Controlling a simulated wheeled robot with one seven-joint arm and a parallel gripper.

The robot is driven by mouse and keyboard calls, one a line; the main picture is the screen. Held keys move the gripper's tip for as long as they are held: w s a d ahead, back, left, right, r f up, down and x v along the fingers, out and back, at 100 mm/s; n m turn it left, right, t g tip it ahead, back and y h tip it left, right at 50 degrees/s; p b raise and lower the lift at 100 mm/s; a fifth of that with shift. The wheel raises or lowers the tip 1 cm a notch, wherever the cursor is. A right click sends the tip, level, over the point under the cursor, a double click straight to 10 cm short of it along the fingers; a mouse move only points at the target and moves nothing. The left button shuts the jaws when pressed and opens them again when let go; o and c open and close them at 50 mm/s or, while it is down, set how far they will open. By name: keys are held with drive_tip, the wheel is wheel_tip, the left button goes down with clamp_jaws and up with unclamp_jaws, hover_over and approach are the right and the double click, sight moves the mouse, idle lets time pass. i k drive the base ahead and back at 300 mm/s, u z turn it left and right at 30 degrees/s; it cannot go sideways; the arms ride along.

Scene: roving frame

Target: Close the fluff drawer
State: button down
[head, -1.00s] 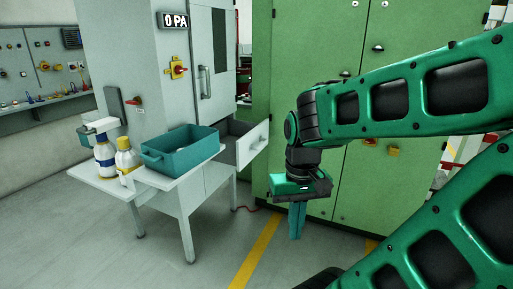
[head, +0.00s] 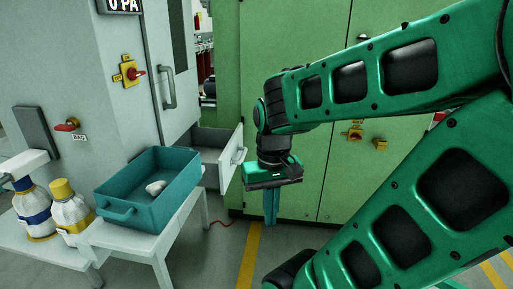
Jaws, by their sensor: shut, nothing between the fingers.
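The drawer (head: 224,160), with a white front and a grey inside, stands pulled out from the lower part of the grey cabinet (head: 135,90). Its handle (head: 239,155) is on the front panel, which faces right. My gripper (head: 270,220) points down, just right of the drawer front, with its teal fingers together and nothing between them. From this view I cannot tell the exact gap in depth between the fingers and the drawer front. No label reading fluff is visible.
A white table (head: 135,240) stands in front of the cabinet. A tall green cabinet (head: 300,60) rises behind my gripper. Floor with a yellow line (head: 249,255) lies below.

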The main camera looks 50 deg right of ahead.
sight(220, 150)
drive_tip(key=z, duration=0.65)
drive_tip(key=i, duration=1.05)
drive_tip(key=z, duration=0.6)
